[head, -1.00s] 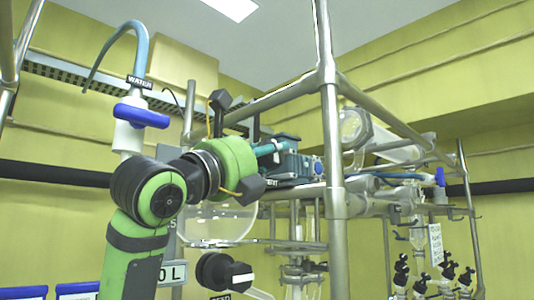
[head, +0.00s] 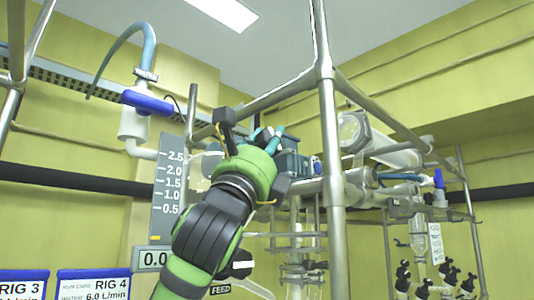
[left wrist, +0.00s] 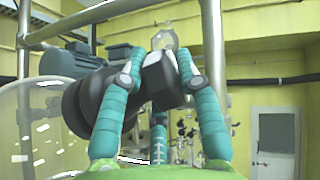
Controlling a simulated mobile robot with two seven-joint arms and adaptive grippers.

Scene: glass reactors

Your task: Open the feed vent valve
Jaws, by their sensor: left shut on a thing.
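My left gripper (head: 268,138) reaches up beside the glass feed vessel in the head view, its teal fingers mostly hidden behind its green wrist. In the left wrist view the gripper (left wrist: 160,62) has its fingers closed on either side of a black valve handle (left wrist: 158,82) with a pale end face. The handle joins a round black valve body (left wrist: 88,105) next to clear glass. I take this to be the feed vent valve; no label on it is readable. The handle is hidden in the head view. My right gripper is not in view.
A metal pole (head: 330,150) stands just right of my left gripper. A blue-handled water valve (head: 147,102) and a scale panel (head: 167,190) are at left. A lower black valve (head: 240,265) above a FEED label is partly covered by my arm. Glassware (head: 395,150) fills the right.

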